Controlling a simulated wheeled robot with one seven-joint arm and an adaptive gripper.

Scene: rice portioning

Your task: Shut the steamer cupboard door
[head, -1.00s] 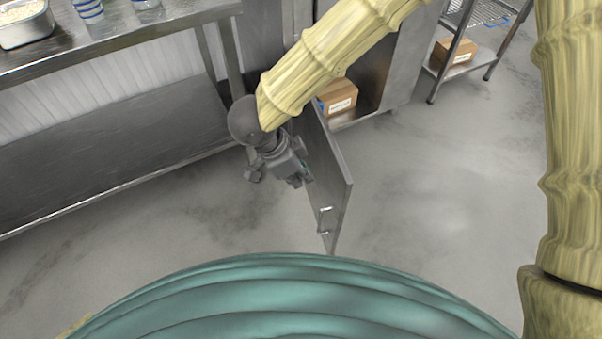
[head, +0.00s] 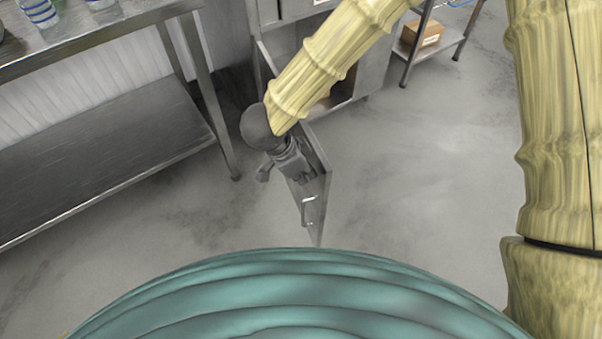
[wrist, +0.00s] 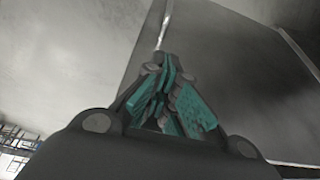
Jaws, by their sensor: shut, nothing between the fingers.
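The steamer cupboard door (head: 314,200) stands wide open in the head view, sticking out from the cupboard (head: 372,70) toward me. Its handle (head: 310,205) is near the free edge. My gripper (head: 302,176) is at the left face of the door, its fingers shut and empty. In the wrist view the shut teal-padded fingers (wrist: 172,92) are in front of the grey door panel (wrist: 225,75). I cannot tell whether they touch it. My arm hides part of the cupboard opening.
A steel table (head: 110,28) with a lower shelf (head: 90,150) stands at the left, close to my gripper. The floor (head: 430,170) right of the door is clear.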

